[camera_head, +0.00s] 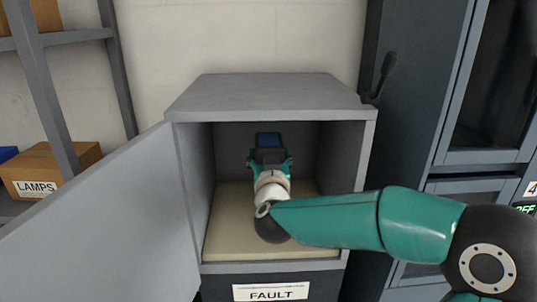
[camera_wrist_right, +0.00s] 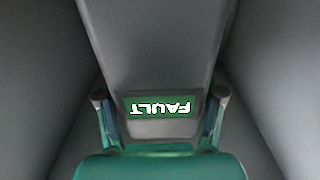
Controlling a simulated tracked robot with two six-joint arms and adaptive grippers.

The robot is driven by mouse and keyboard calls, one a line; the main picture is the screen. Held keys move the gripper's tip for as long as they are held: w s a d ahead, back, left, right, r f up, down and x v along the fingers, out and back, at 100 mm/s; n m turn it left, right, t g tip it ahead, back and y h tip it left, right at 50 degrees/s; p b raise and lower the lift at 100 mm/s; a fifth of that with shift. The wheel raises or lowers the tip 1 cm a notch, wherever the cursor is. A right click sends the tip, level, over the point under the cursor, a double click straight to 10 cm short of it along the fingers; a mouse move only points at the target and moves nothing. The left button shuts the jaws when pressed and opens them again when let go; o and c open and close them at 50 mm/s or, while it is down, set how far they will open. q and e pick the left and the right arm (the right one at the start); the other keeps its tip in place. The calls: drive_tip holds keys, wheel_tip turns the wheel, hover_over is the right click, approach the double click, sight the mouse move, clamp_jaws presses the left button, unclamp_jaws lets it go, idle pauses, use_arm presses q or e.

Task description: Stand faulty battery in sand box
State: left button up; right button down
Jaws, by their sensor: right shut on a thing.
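The sand box is a grey cabinet (camera_head: 188,215) with its door swung open to the left and a pale sand bed (camera_head: 232,235) on its floor. My right gripper (camera_head: 269,156) reaches inside, shut on the faulty battery (camera_head: 268,139), whose dark, bluish end shows just beyond the fingers. In the right wrist view the grey battery (camera_wrist_right: 152,45) sits between the two fingers, and its green display reads FAULT upside down. Whether the battery's lower end touches the sand is hidden. My left gripper is not in view.
The open door (camera_head: 105,220) fills the lower left. A FAULT label (camera_head: 270,292) is on the front below the opening. A shelf with a LAMPS box (camera_head: 50,168) stands left. A dark tall cabinet (camera_head: 412,110) stands close on the right.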

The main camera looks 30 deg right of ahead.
wheel_tip(320, 180, down, 4)
drive_tip(key=shift+f+b, duration=0.15)
drive_tip(key=shift+b, duration=0.55)
drive_tip(key=shift+c, duration=0.7)
unclamp_jaws()
drive_tip(key=shift+s+f, duration=0.1)
drive_tip(key=shift+f, duration=0.15)
drive_tip(key=v, duration=1.2)
